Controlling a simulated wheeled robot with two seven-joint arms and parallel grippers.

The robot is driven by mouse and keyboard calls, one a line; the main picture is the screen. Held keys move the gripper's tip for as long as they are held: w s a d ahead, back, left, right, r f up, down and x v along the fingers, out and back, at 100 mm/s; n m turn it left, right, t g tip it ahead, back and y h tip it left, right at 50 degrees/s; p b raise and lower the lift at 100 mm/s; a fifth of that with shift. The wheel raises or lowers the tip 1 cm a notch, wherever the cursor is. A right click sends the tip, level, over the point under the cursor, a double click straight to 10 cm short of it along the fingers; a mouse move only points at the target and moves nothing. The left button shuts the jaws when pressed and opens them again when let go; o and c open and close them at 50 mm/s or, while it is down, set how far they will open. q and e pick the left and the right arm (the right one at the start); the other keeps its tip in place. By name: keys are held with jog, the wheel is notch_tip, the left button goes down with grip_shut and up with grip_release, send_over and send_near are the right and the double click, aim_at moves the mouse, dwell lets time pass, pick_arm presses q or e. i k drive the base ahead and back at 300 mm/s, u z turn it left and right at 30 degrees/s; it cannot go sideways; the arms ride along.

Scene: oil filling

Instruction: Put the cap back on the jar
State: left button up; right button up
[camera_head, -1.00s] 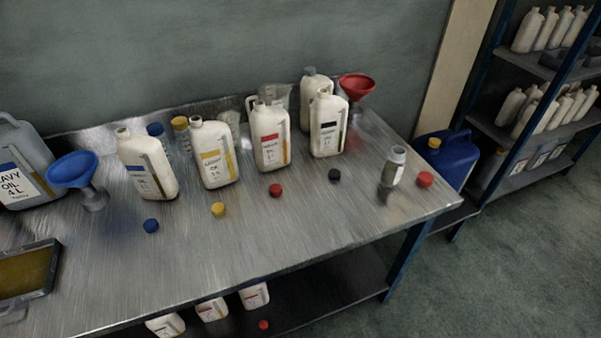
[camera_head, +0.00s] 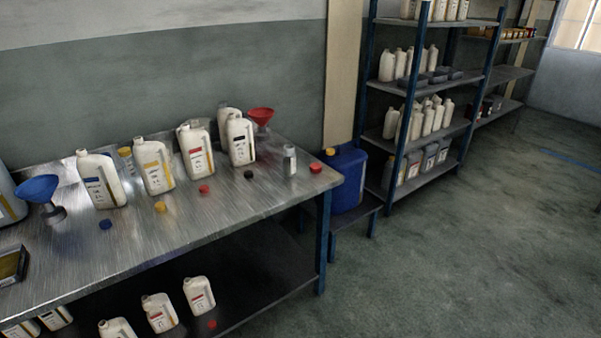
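A small grey jar (camera_head: 290,161) stands upright near the right end of the metal table. Its top looks narrow and pale; I cannot tell whether it is open. A red cap (camera_head: 316,168) lies on the table just right of the jar, close to the right edge. Other loose caps lie in front of the white bottles: a black cap (camera_head: 248,174), another red cap (camera_head: 204,189), a yellow cap (camera_head: 160,207) and a blue cap (camera_head: 106,224). Neither of my grippers is in view.
The metal table (camera_head: 215,225) holds several white bottles, a blue funnel (camera_head: 38,188) and a red funnel (camera_head: 260,115). A blue canister (camera_head: 347,180) stands right of the table. Shelves (camera_head: 432,85) stand beyond. The floor (camera_head: 470,250) at right is clear.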

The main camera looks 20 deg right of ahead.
aim_at(289, 155)
jog(key=z, duration=0.75)
jog(key=i, duration=1.65)
jog(key=u, duration=0.2)
